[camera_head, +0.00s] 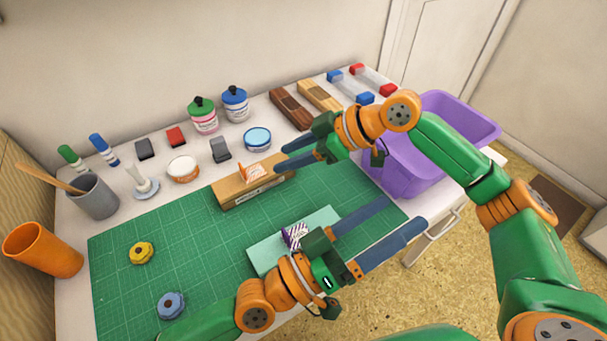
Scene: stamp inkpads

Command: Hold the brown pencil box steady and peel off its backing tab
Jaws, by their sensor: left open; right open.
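The brown pencil box (236,197) lies at the far edge of the green cutting mat. An orange and white tab (253,173) stands up from its top, and a pale label is on its front side. My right gripper (280,158) reaches in from the right. It is open, its fingertips at the box's right end, partly over it; I cannot tell whether they touch. My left gripper (405,213) is open and empty over the mat's right edge, pointing right, away from the brown box.
A teal box (265,256) with a purple striped tab lies on the cutting mat (200,245), partly under my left gripper. A purple bin (405,180) stands at the right. Inkpads, jars and stamps line the back. The mat's left half is mostly clear.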

